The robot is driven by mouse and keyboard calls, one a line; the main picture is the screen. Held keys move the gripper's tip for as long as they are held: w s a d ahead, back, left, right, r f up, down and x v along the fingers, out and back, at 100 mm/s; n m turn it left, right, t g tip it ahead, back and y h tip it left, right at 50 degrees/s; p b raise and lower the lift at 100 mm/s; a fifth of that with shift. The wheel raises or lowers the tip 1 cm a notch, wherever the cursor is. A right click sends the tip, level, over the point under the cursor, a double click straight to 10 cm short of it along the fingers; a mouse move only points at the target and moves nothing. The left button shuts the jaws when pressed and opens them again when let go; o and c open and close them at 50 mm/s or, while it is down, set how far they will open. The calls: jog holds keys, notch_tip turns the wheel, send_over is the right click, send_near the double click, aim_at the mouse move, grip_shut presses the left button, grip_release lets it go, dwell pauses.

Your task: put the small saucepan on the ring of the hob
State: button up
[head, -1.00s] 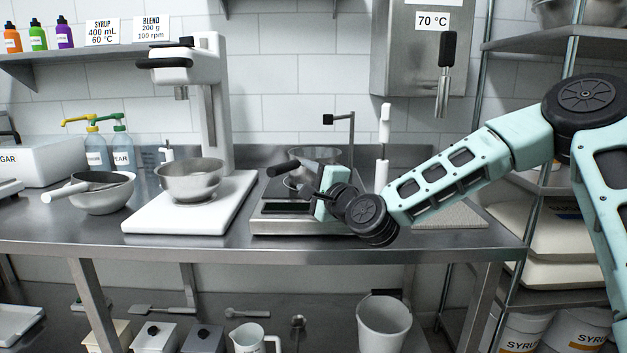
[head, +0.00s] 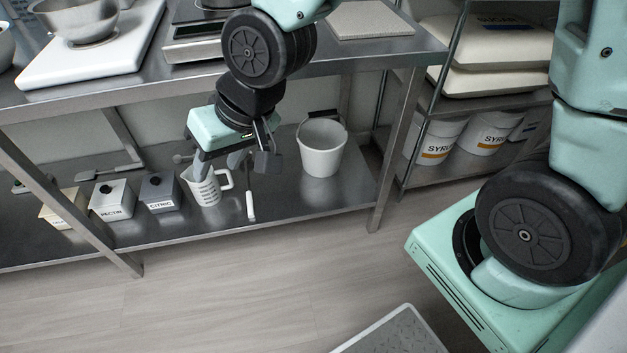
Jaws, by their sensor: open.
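My gripper (head: 236,165) hangs below the worktop's front edge, pointing down, open and empty. In the picture its fingers are over the lower shelf's measuring jug and spatula, apparently apart from them.
A steel bowl (head: 88,22) is on a white base at upper left. A grey platform (head: 395,335) is on the otherwise clear floor.

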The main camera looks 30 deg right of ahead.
jog(key=s+d+r+n+g+h, duration=0.1)
jog(key=s+d+n+h, duration=0.1)
jog(key=s+d, duration=0.2)
jog(key=s+d+r+n+g+h, duration=0.1)
jog(key=s+d, duration=0.3)
jog(key=s, duration=0.6)
jog(key=shift+s+r+n+g+h, duration=0.15)
jog(key=shift+r+n+g+h, duration=0.15)
jog(key=shift+n+g+h, duration=0.45)
jog(key=shift+y, duration=0.25)
notch_tip(320, 180, up, 11)
jog(key=p, duration=1)
jog(key=shift+f+p, duration=0.2)
jog(key=shift+p, duration=0.1)
